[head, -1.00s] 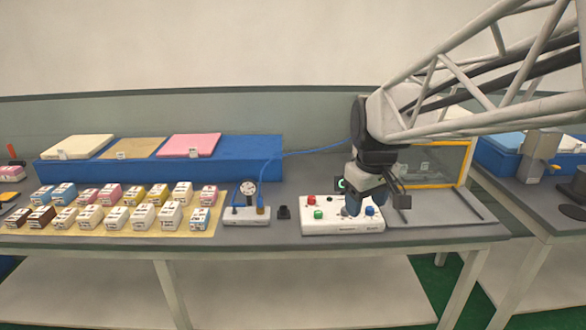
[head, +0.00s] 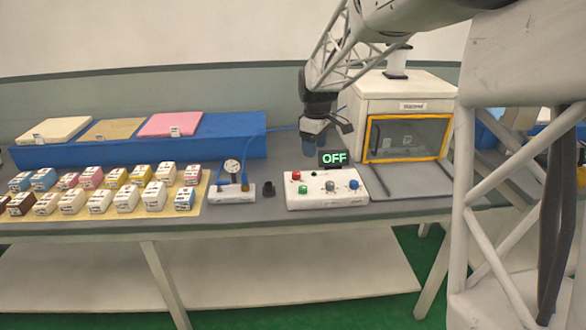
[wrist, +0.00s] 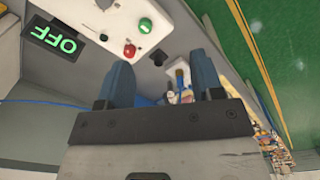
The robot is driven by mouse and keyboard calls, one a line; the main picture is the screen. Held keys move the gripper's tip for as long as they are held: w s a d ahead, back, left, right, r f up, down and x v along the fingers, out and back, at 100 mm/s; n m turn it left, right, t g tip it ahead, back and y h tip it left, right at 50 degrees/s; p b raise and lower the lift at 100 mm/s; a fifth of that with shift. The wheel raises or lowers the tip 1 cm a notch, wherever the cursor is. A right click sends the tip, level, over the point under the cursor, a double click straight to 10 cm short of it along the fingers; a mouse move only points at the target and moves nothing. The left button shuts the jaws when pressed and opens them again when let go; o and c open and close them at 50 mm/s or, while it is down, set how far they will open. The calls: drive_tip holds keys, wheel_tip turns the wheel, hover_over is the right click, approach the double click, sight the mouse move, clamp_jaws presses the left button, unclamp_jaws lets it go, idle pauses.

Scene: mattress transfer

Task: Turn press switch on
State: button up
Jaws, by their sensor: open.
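The white control box (head: 315,203) stands on the grey bench with a red button (head: 296,175), a green button (head: 302,189), a grey button (head: 329,186) and a blue button (head: 353,184) on top. A display (head: 332,157) behind it reads OFF in green; it also shows in the wrist view (wrist: 53,40). My gripper (head: 316,150) is above and behind the box, near the display. In the wrist view my gripper (wrist: 162,72) has its blue fingers apart with nothing held between them. There the red button (wrist: 130,50) and green button (wrist: 145,25) lie beyond the fingers.
A white machine (head: 405,95) with an orange-framed window stands right of the display. A pressure gauge unit (head: 232,190) and a small black block (head: 268,190) stand left of the box. Several small cartons fill a yellow mat (head: 222,208). A blue platform (head: 225,125) lies behind.

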sight(296, 173)
drive_tip(key=w+a+f+n, duration=0.1)
drive_tip(key=w+f, duration=0.3)
drive_tip(key=w, duration=0.1)
drive_tip(key=w+a+f+n, duration=0.1)
drive_tip(key=w+f+n, duration=0.1)
drive_tip(key=w+f, duration=0.2)
drive_tip(key=w+a+f+n, duration=0.1)
drive_tip(key=w+f, duration=0.2)
drive_tip(key=w, duration=0.4)
drive_tip(key=shift+w+a+f+n+g, duration=0.3)
drive_tip(key=shift+f+g, duration=0.1)
drive_tip(key=shift+f, duration=0.15)
drive_tip(key=shift+s+f, duration=0.2)
drive_tip(key=shift+f, duration=3.55)
drive_tip(key=c, duration=0.9)
